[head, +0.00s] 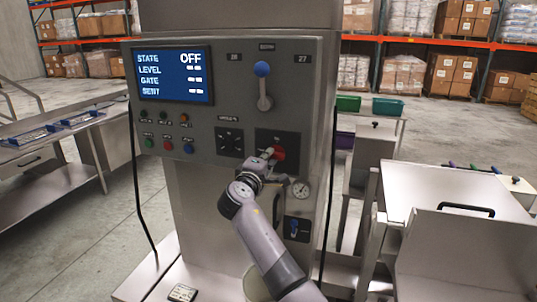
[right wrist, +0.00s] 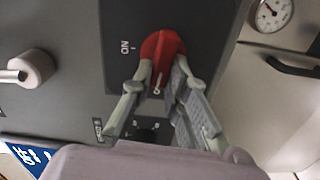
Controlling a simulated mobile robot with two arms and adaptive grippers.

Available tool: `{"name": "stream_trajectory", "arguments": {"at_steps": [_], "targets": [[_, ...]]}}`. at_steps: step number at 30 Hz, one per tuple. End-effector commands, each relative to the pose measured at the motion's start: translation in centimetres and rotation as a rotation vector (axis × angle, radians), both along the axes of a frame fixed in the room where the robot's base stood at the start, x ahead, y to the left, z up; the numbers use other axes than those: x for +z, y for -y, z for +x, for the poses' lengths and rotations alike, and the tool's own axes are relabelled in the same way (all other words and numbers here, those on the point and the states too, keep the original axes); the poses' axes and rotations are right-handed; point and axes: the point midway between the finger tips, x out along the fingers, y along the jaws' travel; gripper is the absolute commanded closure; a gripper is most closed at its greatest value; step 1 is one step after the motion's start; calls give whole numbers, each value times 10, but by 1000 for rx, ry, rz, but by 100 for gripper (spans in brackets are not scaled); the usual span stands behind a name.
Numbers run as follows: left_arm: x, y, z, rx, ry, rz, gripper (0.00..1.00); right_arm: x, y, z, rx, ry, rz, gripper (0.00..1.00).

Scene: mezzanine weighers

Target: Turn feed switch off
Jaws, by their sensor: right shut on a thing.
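The red rotary switch (head: 279,154) sits on a black plate low on the right of the grey control panel. In the right wrist view the red knob (right wrist: 163,45) stands beside a white "ON I" mark. My right gripper (head: 269,159) reaches it from below. In the right wrist view its two fingers (right wrist: 166,76) are closed on the lower part of the red knob, which they partly hide. The screen (head: 172,75) at the panel's top left reads "STATE OFF". My left gripper is in neither view.
A blue-tipped lever (head: 263,85), a dark dial (head: 229,142) and several small buttons are on the same panel. A round gauge (head: 300,189) is just below right of the switch. A metal hopper (head: 455,210) stands at the right; a steel bench (head: 60,150) is at the left.

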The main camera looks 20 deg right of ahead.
Motion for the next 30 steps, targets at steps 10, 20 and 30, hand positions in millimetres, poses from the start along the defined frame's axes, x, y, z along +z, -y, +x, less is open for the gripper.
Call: {"name": "stream_trajectory", "arguments": {"at_steps": [10,20,30], "targets": [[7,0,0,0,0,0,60,0,-2,0,5,-58,-91,100],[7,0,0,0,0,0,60,-1,-2,0,5,-65,-102,100],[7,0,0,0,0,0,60,-1,-1,0,3,-66,-100,72]]}}
